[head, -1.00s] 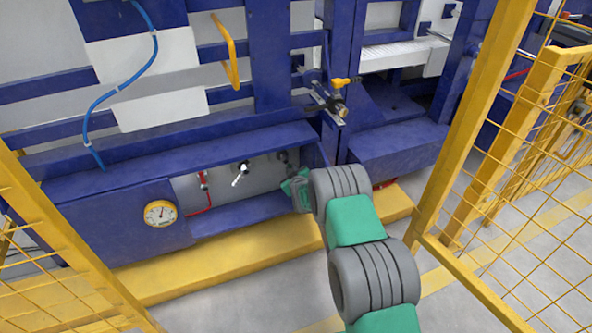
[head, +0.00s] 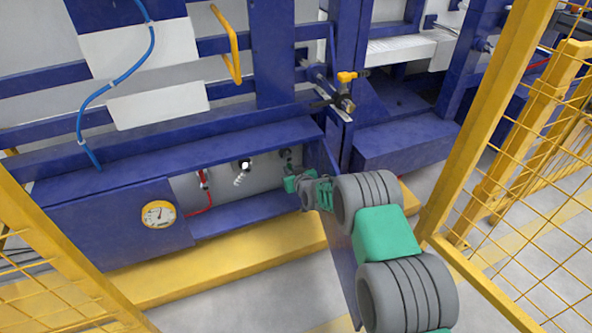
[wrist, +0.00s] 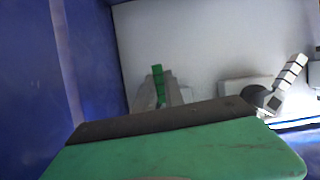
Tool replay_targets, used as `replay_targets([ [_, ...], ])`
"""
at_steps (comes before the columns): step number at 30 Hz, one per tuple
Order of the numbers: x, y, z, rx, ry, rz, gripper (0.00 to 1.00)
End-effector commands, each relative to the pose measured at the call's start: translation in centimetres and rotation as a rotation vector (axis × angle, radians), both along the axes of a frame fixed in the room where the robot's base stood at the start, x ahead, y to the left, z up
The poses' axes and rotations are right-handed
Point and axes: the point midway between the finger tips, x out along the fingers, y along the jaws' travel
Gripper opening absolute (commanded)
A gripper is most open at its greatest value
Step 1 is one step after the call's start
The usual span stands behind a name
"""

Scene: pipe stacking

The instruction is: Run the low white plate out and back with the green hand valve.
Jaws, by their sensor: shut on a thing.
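In the wrist view my gripper (wrist: 158,100) has its two grey fingers close on either side of a narrow green piece, the green hand valve (wrist: 158,76). It is shut on it, in front of a pale back wall. In the head view my gripper (head: 292,182) reaches into the right end of the low blue recess. There the wrist hides most of the valve. The low white plate (head: 158,105) is on the machine's front, above the recess and below a larger white panel (head: 135,45).
A white-handled valve (head: 240,172) and a red-handled valve (head: 203,178) sit left of my gripper. A blue panel (head: 340,245) stands close beside my arm. A pressure gauge (head: 158,214) is at left. Yellow mesh fences (head: 545,130) flank both sides.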

Motion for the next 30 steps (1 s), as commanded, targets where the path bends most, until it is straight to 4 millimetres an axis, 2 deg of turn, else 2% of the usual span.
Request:
replay_targets([
  [5, 0.0, 0.0, 0.1, 0.000, -0.001, 0.000, 0.00],
  [6, 0.0, 0.0, 0.1, 0.000, -0.001, 0.000, 0.16],
  [13, 0.1, -0.2, 0.0, -0.001, -0.002, -0.002, 0.35],
  [21, 0.1, -0.2, 0.2, -0.001, -0.002, -0.002, 0.35],
  [23, 0.1, -0.2, 0.8, -0.001, -0.003, -0.002, 0.35],
  [27, 0.2, -0.2, 3.8, -0.001, -0.005, -0.002, 0.35],
  [30, -1.4, -0.6, 5.9, -0.001, 0.000, -0.002, 0.35],
])
